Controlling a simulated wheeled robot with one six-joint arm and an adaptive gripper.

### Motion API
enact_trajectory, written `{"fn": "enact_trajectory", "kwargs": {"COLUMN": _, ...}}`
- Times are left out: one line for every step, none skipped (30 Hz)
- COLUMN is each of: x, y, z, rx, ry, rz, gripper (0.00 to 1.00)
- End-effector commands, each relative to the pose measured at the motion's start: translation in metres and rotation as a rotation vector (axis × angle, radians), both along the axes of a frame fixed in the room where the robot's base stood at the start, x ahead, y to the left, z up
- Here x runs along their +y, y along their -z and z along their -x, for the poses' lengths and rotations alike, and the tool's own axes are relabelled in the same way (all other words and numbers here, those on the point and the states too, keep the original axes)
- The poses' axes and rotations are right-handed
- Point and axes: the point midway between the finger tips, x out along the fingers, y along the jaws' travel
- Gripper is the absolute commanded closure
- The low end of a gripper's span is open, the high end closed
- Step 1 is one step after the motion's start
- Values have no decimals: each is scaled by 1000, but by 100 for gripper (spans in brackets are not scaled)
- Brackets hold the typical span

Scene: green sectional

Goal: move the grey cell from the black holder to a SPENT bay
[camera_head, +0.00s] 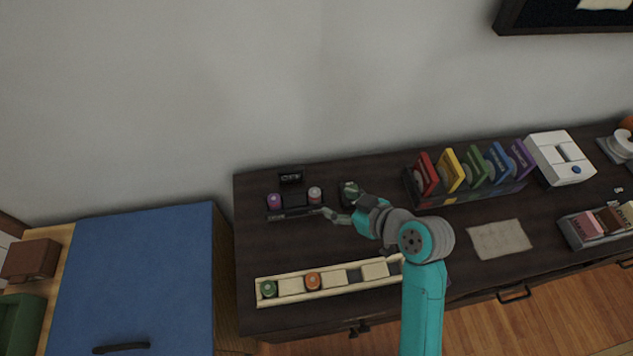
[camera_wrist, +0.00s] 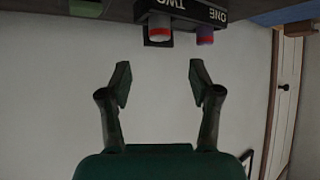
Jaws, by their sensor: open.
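The black holder (camera_head: 294,211) stands at the back left of the dark table. A purple cell (camera_head: 274,201) is at its left end and a grey cell (camera_head: 315,195) with a reddish band at its right end. My wrist view shows the holder (camera_wrist: 182,8) upside down, lettered ONE and TWO, with the grey cell (camera_wrist: 159,30) by TWO and the purple cell (camera_wrist: 205,37) by ONE. My gripper (camera_head: 329,213) is open and empty, close to the holder's right end. In the wrist view its fingers (camera_wrist: 158,85) are apart from both cells.
A cream tray (camera_head: 297,293) along the front edge holds a green cell (camera_head: 269,288) and an orange cell (camera_head: 312,281); its labels are unreadable. A green object (camera_head: 350,192) stands right of the holder. A rack of coloured items (camera_head: 470,192) is further right. My arm hides the tray's right end.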

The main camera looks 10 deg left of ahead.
Motion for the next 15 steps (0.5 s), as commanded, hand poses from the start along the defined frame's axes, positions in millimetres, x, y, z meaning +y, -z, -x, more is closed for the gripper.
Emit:
{"fn": "enact_trajectory", "kwargs": {"x": 2, "y": 1, "z": -1, "rx": 1, "ry": -2, "rz": 1, "gripper": 37}}
{"fn": "enact_trajectory", "kwargs": {"x": 4, "y": 3, "z": -3, "rx": 0, "ry": -3, "rz": 0, "gripper": 37}}
{"fn": "enact_trajectory", "kwargs": {"x": 7, "y": 5, "z": -5, "rx": 1, "ry": -4, "rz": 1, "gripper": 37}}
{"fn": "enact_trajectory", "kwargs": {"x": 10, "y": 8, "z": -7, "rx": 2, "ry": -4, "rz": 1, "gripper": 37}}
{"fn": "enact_trajectory", "kwargs": {"x": 13, "y": 11, "z": -10, "rx": 2, "ry": -4, "rz": 1, "gripper": 37}}
{"fn": "enact_trajectory", "kwargs": {"x": 17, "y": 14, "z": -13, "rx": 1, "ry": -4, "rz": 0, "gripper": 37}}
{"fn": "enact_trajectory", "kwargs": {"x": 20, "y": 17, "z": -15, "rx": 2, "ry": -5, "rz": 1, "gripper": 37}}
{"fn": "enact_trajectory", "kwargs": {"x": 23, "y": 19, "z": -18, "rx": 1, "ry": -4, "rz": 0, "gripper": 37}}
{"fn": "enact_trajectory", "kwargs": {"x": 26, "y": 22, "z": -21, "rx": 1, "ry": -4, "rz": 0, "gripper": 37}}
{"fn": "enact_trajectory", "kwargs": {"x": 28, "y": 24, "z": -23, "rx": 1, "ry": -4, "rz": 1, "gripper": 37}}
{"fn": "enact_trajectory", "kwargs": {"x": 30, "y": 26, "z": -25, "rx": 1, "ry": -4, "rz": 1, "gripper": 37}}
{"fn": "enact_trajectory", "kwargs": {"x": 32, "y": 28, "z": -27, "rx": 0, "ry": -3, "rz": 1, "gripper": 37}}
{"fn": "enact_trajectory", "kwargs": {"x": 33, "y": 29, "z": -28, "rx": 0, "ry": -2, "rz": 1, "gripper": 37}}
{"fn": "enact_trajectory", "kwargs": {"x": 34, "y": 30, "z": -28, "rx": 0, "ry": -2, "rz": 1, "gripper": 37}}
{"fn": "enact_trajectory", "kwargs": {"x": 35, "y": 31, "z": -29, "rx": 0, "ry": -3, "rz": 1, "gripper": 37}}
